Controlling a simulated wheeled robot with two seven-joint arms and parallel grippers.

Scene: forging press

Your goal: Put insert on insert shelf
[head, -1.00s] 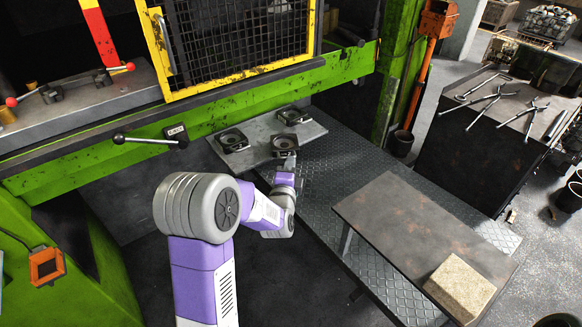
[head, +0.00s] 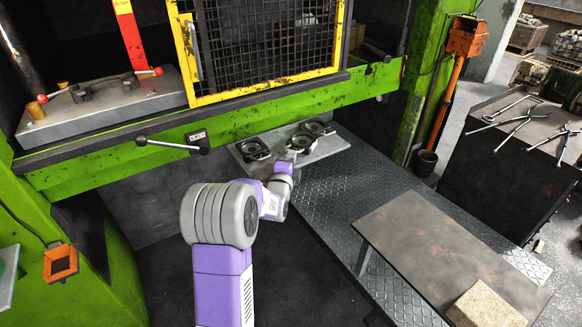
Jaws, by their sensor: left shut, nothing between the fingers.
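The insert shelf (head: 330,149) is a grey plate along the front of the green press. Three dark, round inserts stand on it: one at the left (head: 254,150), one at the back right (head: 317,127), and one in the middle (head: 303,142) beside my gripper. The middle and back right inserts sit close together. My left gripper (head: 294,157) is shut and empty at the shelf's front edge, just in front of the middle insert. Its fingertips are small and partly hidden, so I cannot tell whether they touch that insert. My right gripper is out of view.
A low brown table (head: 420,245) with a tan block (head: 487,305) stands at the right on checkered floor plate. A black bench (head: 510,165) with tongs is behind it. The press lever (head: 168,144) sticks out left of the shelf.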

